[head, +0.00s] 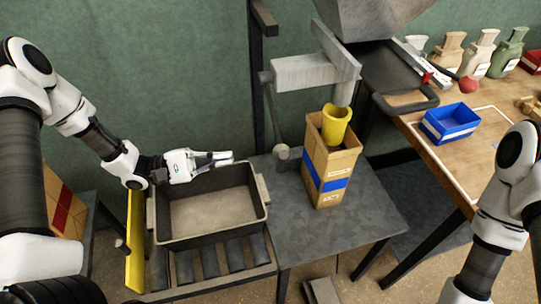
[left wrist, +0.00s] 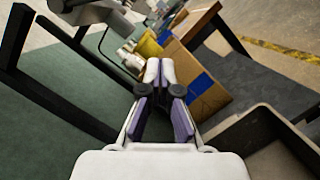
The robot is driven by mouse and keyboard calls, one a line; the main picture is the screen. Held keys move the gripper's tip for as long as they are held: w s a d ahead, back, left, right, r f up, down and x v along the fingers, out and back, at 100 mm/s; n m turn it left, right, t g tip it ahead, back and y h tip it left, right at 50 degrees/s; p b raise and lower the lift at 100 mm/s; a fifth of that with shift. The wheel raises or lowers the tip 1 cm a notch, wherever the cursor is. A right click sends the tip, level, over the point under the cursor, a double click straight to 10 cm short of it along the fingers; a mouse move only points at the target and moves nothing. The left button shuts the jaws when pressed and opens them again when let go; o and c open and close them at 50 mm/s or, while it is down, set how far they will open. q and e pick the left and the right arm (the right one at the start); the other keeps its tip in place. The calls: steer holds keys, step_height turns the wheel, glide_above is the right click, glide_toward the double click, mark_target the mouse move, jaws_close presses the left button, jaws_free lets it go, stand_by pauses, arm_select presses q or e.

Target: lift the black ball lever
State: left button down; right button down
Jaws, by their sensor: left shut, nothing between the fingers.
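A thin dark lever rod (head: 272,115) hangs down from the side of the grey metal spout assembly (head: 305,70) in the head view. A grey-looking ball (head: 282,152) sits at its lower end; it does not look fully black here. My left gripper (head: 232,158) is shut and empty, pointing right above the rear of the grey bin, left of the ball and apart from it. In the left wrist view its fingertips (left wrist: 159,72) are together. I cannot make out the ball clearly in that view. My right gripper is out of view; only part of the right arm shows.
A cardboard box (head: 330,170) with a yellow cup (head: 336,125) stands under the spout on the dark table (head: 365,215). The grey bin (head: 210,240) rests on rollers below my left gripper. A dark post (head: 257,90) rises behind. A blue bin (head: 450,122) is on the wooden table.

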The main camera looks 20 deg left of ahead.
arm_select(q)
steer(key=w+d+r+p, duration=0.1)
steer(key=d+r, duration=0.3)
steer(key=d, duration=0.6)
steer(key=shift+d, duration=0.35)
steer(key=shift+w, duration=0.2)
